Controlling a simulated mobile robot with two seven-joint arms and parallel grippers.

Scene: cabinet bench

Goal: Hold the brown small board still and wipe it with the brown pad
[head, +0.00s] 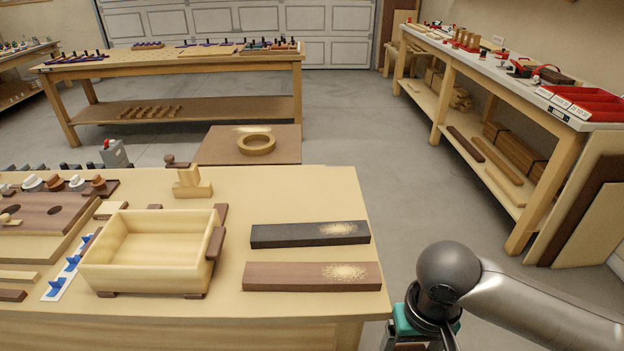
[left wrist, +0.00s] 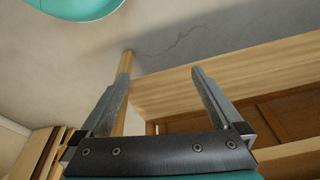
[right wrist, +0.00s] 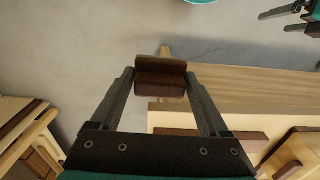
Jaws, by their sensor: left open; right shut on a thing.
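The brown small board (head: 290,277) lies flat near the front right of the bench, with a patch of pale dust toward its right end. The brown pad (right wrist: 160,78) is in the right wrist view, between the fingers of my right gripper (right wrist: 160,85), which is shut on it. They are off the bench edge, apart from the board. My left gripper (left wrist: 163,80) is open and empty, below the bench top level beside its wooden frame. Its fingertips also show at the top right of the right wrist view. Neither gripper's fingertips show clearly in the head view.
A darker board (head: 285,236), also dusty, lies just behind the brown one. A wooden box (head: 150,279) stands to their left. A wooden ring (head: 256,144) rests on a brown panel behind the bench. Open floor lies to the bench's right.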

